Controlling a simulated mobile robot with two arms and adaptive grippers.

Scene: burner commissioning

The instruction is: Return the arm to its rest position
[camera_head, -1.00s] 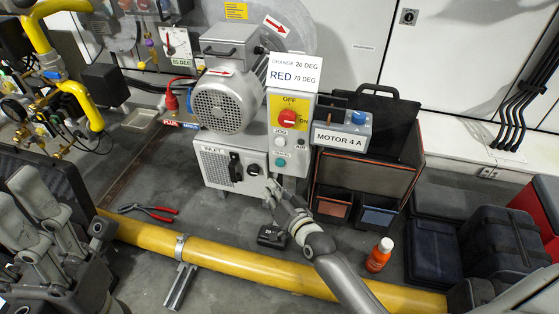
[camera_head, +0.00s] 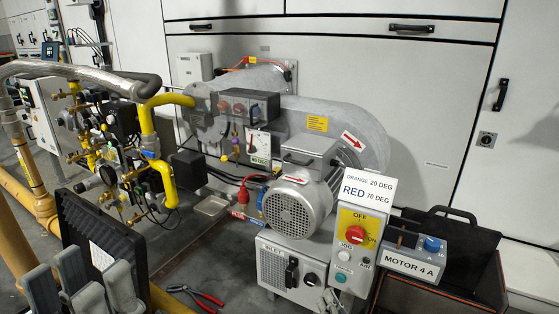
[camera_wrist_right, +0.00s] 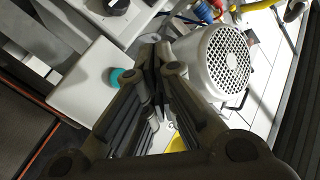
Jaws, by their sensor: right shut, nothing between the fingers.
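My right gripper (camera_wrist_right: 157,62) is shut and empty in the wrist view. Its fingertips meet in front of the burner unit, between a white panel with a teal button (camera_wrist_right: 122,77) and the grey motor (camera_wrist_right: 222,65). The rest of the right arm is out of the head view. My left gripper (camera_head: 82,288) stands at the lower left of the head view, its fingers apart with nothing seen between them.
The control box (camera_head: 352,250) with its red switch and the motor (camera_head: 297,208) stand close to the right gripper. Gas piping (camera_head: 163,170) and a dark panel (camera_head: 100,240) are near the left gripper. Red-handled pliers (camera_head: 197,297) lie on the floor.

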